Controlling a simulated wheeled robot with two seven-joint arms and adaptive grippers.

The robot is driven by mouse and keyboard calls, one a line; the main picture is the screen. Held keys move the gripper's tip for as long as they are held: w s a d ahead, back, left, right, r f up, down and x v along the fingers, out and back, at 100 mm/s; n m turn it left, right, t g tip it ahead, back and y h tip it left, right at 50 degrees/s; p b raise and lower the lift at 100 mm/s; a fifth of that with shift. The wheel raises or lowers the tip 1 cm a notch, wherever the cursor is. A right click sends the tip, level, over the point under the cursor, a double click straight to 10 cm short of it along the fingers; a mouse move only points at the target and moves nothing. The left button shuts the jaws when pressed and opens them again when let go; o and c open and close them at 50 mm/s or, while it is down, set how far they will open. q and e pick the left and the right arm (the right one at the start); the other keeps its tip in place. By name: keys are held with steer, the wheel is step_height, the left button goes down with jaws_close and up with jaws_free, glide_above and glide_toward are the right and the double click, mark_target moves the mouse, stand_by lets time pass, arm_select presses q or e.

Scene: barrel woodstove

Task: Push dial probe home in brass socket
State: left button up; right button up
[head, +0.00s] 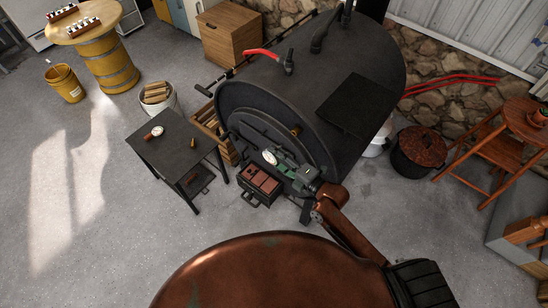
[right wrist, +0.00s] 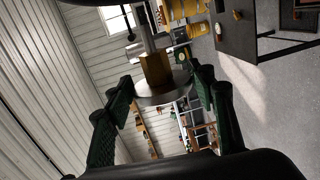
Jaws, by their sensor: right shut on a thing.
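My right gripper (head: 281,162) is in front of the black barrel stove (head: 300,70), shut on the dial probe (head: 269,157), whose pale round face shows. In the right wrist view the gripper (right wrist: 163,90) has its green fingers on either side of the probe's grey disc. The probe's brass collar (right wrist: 156,70) and grey stem point up the picture; the stem's tip cannot be made out. A small brass fitting (head: 295,130), seemingly the socket, is on the stove's front. The probe's head looks apart from it. My left gripper is not in view.
A dark side table (head: 172,150) left of the stove bears a white-faced round gauge (head: 157,131) and a small brass piece (head: 193,143). A reddish-brown box (head: 262,182) is just below the gripper. A bucket of split wood (head: 157,96) stands behind the table.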

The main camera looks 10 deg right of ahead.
mark_target(282, 146)
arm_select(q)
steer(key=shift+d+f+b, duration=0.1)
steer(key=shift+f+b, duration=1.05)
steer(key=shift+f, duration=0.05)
arm_select(e)
steer(key=shift+w+d, duration=0.85)
steer(key=shift+d, duration=0.2)
steer(key=shift+w+d, duration=0.8)
steer(key=shift+d, duration=0.25)
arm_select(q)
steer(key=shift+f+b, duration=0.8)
arm_select(e)
steer(key=shift+d, duration=0.3)
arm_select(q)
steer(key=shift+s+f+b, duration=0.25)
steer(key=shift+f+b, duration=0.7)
arm_select(e)
steer(key=shift+w+d, duration=1.05)
steer(key=shift+d, duration=0.3)
steer(key=o, duration=1.3)
steer(key=shift+s, duration=0.1)
